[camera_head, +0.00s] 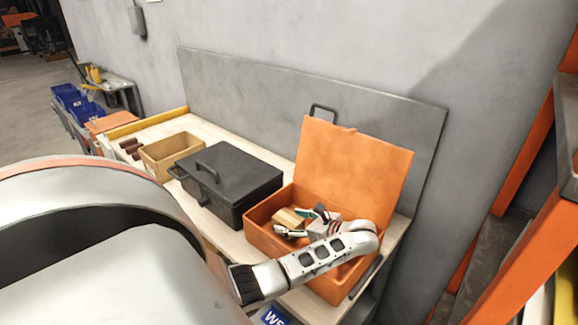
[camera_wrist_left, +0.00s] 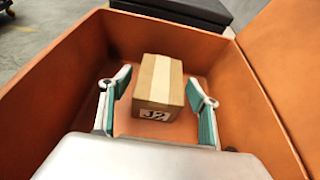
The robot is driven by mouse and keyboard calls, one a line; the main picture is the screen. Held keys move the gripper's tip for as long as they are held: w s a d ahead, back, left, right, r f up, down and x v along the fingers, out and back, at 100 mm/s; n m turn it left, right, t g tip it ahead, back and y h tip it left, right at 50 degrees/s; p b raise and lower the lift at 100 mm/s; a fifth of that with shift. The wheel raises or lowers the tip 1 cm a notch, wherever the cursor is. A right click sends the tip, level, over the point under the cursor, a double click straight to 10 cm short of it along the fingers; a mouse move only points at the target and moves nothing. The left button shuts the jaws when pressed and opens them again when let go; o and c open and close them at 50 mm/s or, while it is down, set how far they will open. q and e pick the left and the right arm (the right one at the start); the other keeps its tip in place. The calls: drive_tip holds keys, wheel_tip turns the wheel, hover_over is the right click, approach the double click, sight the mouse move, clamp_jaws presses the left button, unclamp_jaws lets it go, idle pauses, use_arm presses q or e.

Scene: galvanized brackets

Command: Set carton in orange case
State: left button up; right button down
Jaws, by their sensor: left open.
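The carton (camera_wrist_left: 158,82) is a small brown box with a pale tape strip and a label marked "J2". In the left wrist view it rests inside the orange case (camera_wrist_left: 60,95). In the head view the carton (camera_head: 288,218) shows in the left part of the open orange case (camera_head: 268,243), whose lid stands up behind. My left gripper (camera_head: 305,222) reaches down into the case, beside the carton. In the left wrist view my left gripper (camera_wrist_left: 158,105) is open, with a teal-padded finger on either side of the carton's near end and gaps between. My right gripper is not seen.
A closed dark grey case (camera_head: 232,180) stands left of the orange case on the workbench. An open cardboard-coloured bin (camera_head: 170,153) and brown cylinders (camera_head: 131,148) are farther left. A grey panel (camera_head: 300,95) runs behind. Orange rack posts (camera_head: 535,240) stand at right.

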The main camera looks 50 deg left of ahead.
use_arm(q)
drive_tip(key=v, duration=1)
drive_tip(key=shift+d+r+b, duration=0.15)
drive_tip(key=shift+d+b, duration=0.15)
drive_tip(key=shift+d, duration=0.05)
drive_tip(key=shift+a, duration=0.15)
